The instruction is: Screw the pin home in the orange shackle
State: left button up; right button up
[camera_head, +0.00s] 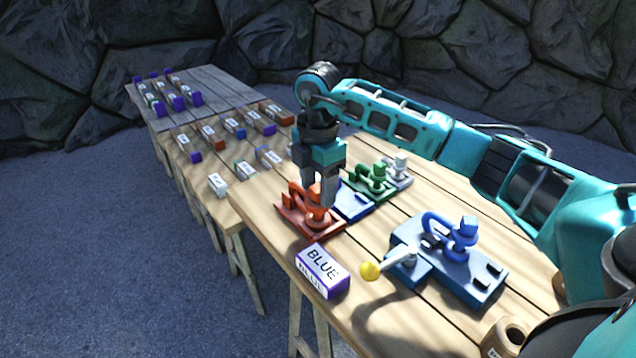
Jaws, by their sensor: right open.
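The orange shackle (299,199) stands on its orange-red base (284,222) near the left edge of the near table. My right gripper (317,204) points straight down over this shackle, its open fingers around or just beside the head of the pin. The fingers hide most of the pin, so I cannot tell how deep it sits. My left gripper is not in view.
A blue shackle (436,224) on a blue base, green (368,178) and grey (401,170) shackles, and a box marked BLUE (322,271) surround the spot. Small labelled boxes stand on the farther tables.

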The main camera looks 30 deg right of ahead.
jog(key=o, duration=0.4)
notch_tip(320, 180, up, 13)
jog(key=shift+p, duration=0.55)
